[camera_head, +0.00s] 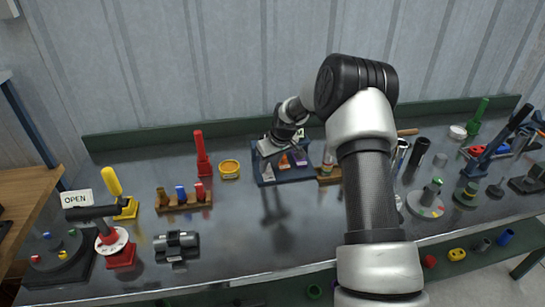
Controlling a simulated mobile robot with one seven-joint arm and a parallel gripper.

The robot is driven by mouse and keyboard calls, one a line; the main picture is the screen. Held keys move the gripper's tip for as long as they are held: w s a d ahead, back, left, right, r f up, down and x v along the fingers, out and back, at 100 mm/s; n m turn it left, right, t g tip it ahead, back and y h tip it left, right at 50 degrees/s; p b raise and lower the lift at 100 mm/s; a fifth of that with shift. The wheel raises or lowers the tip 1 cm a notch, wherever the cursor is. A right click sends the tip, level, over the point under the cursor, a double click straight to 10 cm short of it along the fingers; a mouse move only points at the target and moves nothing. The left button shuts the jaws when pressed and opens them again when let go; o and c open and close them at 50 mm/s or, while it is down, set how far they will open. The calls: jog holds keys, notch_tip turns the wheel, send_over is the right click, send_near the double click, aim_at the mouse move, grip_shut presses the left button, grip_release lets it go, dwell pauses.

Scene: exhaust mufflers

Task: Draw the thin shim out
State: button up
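A dark blue tray-like holder (268,181) stands near the back middle of the bench. It carries several small pieces, among them an orange one (284,163) and a purple one (299,157). A thin shim cannot be made out for certain at this size. My gripper (266,157) reaches down from the right over the left part of the holder. Its fingertips are small and partly merge with the grey parts there, so I cannot tell whether they are open, shut or touching anything. My wrist hides part of the holder's back.
A wooden rack (185,204) holds coloured pegs. Dark tubes (418,151) stand right of my arm. The bench front middle is clear. A green ledge (150,138) runs behind.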

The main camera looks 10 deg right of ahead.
jog(key=v, duration=1.7)
jog(key=shift+s, duration=0.15)
jog(key=s+a+r+m+h+p, duration=0.2)
jog(key=s+a+r+p, duration=0.1)
jog(key=s+r, duration=1.2)
jog(key=s+r+m+t+p, duration=0.1)
jog(key=s+m+p, duration=0.1)
jog(key=s, duration=1.9)
jog(key=shift+s+a+r+m+t, duration=0.15)
jog(key=shift+s+r+m+t, duration=0.1)
jog(key=shift+r+m+t, duration=0.1)
